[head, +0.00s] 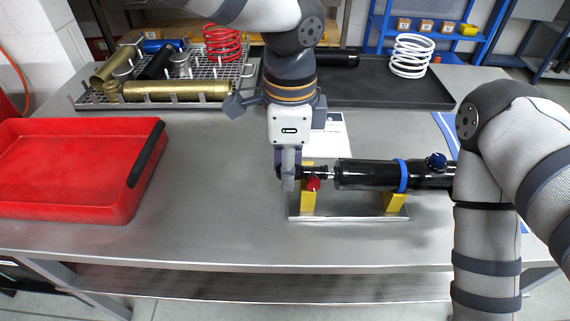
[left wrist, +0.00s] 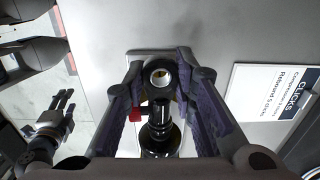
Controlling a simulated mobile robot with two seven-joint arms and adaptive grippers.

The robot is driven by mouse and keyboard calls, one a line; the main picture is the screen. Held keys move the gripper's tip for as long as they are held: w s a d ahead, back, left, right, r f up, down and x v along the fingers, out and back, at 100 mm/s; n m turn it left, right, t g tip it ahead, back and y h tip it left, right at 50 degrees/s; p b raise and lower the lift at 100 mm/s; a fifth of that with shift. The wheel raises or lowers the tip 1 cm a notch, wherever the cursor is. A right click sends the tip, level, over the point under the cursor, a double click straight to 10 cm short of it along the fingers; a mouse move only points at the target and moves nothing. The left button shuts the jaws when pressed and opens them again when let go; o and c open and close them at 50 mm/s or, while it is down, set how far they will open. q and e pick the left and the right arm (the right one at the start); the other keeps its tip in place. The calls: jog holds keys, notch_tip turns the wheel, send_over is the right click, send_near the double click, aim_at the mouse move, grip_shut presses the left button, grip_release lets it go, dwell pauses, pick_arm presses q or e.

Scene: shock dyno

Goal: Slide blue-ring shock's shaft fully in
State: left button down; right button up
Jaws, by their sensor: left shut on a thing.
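The black shock (head: 365,174) with a blue ring (head: 402,176) lies level across two yellow supports on a metal plate, its shaft end to the left. A short bright length of shaft (head: 330,173) shows between the body and the dark end piece. My left gripper (head: 289,175) points down and is shut on that end piece; its fingers hide part of it. In the left wrist view the end eye (left wrist: 160,75) sits between the fingers, with the black body below it. What seems to be my right gripper (left wrist: 62,104) shows at the left there, away from the shock; its jaw state is unclear.
A red knob (head: 313,184) is beside the shaft end and a blue knob (head: 435,160) is on the body. A red tray (head: 65,172) stands left, a parts rack (head: 150,98) behind. A printed card (head: 328,135) lies behind the shock. The table between tray and shock is clear.

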pick_arm(q)
jog(key=shift+s+d+f, duration=0.15)
jog(key=shift+s+d, duration=0.05)
jog(key=shift+d, duration=0.45)
pick_arm(e)
jog(key=shift+s, duration=0.15)
pick_arm(q)
jog(key=c, duration=1.4)
grip_release()
jog(key=shift+o, duration=0.2)
jog(key=r, duration=0.3)
jog(key=w+r, duration=0.1)
jog(key=r, duration=0.1)
jog(key=r+p, duration=0.1)
jog(key=r, duration=0.2)
jog(key=shift+w+d+r, duration=0.15)
jog(key=shift+d+r, duration=0.15)
jog(key=shift+r, duration=0.35)
pick_arm(e)
jog(key=shift+w+d+r+t, duration=0.15)
jog(key=shift+w+r+t, duration=0.15)
jog(key=shift+w+r, duration=0.4)
jog(key=shift+w+f, duration=0.1)
jog(key=shift+f, duration=0.05)
